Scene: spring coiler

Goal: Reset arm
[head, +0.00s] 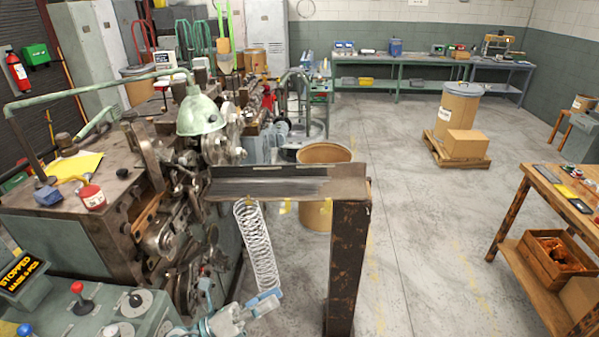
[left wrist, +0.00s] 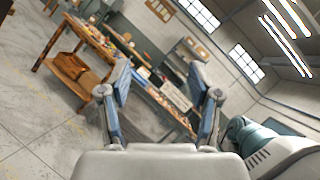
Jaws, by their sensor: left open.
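My left gripper (head: 267,302) comes in at the bottom of the head view, its blue-tipped fingers just below the lower end of a long coiled spring (head: 258,245). The spring hangs under the metal trough (head: 285,187) of the coiling machine (head: 185,220); whether it touches my fingers I cannot tell. In the left wrist view the gripper (left wrist: 168,78) has its two fingers wide apart with nothing between them. My right gripper is in neither view.
A rusty post (head: 346,265) holds up the trough to the right of my gripper. A control panel (head: 105,312) with a red-knobbed lever stands at the lower left. A wooden workbench (head: 545,205) is at the right. Open floor lies between post and bench.

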